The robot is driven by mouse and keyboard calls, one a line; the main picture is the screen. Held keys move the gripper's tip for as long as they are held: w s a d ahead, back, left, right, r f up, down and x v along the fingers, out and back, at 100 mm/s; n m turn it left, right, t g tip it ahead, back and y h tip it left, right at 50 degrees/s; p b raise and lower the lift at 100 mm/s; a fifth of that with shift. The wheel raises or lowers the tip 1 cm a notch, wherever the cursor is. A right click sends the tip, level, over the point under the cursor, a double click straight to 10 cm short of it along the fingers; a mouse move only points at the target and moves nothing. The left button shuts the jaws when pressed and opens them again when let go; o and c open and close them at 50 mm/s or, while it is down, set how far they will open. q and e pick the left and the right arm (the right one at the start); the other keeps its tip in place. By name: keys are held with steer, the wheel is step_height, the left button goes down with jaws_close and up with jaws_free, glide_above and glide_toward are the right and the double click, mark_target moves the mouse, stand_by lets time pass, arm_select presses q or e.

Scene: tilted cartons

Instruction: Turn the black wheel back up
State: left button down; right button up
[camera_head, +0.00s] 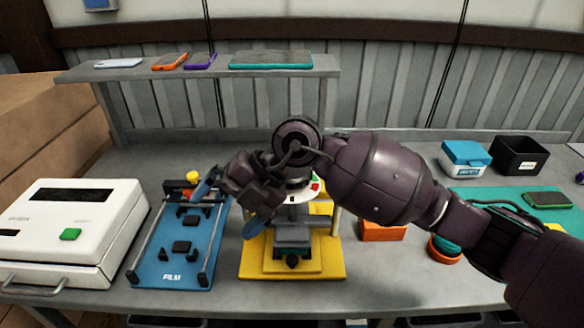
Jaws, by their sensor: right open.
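A yellow press (334,270) stands at the middle of the bench, with a grey block (305,240) on its base. A small black round knob (292,262) sits at the front of that block. A white disc with red and green marks shows partly behind my arm. My left gripper is not in view.
A white machine (75,225) with a green button stands at the left. A shelf (200,72) with several phones runs along the back. Orange blocks (382,230), a blue-lidded box (465,156), a black bin (518,152) and a green mat (490,192) are at the right.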

steer(key=w+d+r+m+t+h, duration=0.4)
steer(key=w+d+r+t+h, duration=0.25)
steer(key=w+d+h, duration=0.45)
steer(key=shift+t+y, duration=0.25)
steer(key=shift+y, duration=0.05)
steer(key=x, duration=0.3)
steer(key=a+p+x, duration=0.1)
steer(key=x, duration=0.3)
steer(key=p+x, duration=0.1)
steer(key=x, duration=0.2)
steer(key=shift+w+a+f, duration=0.3)
steer(key=shift+w+a, duration=0.05)
steer(key=shift+c, duration=0.5)
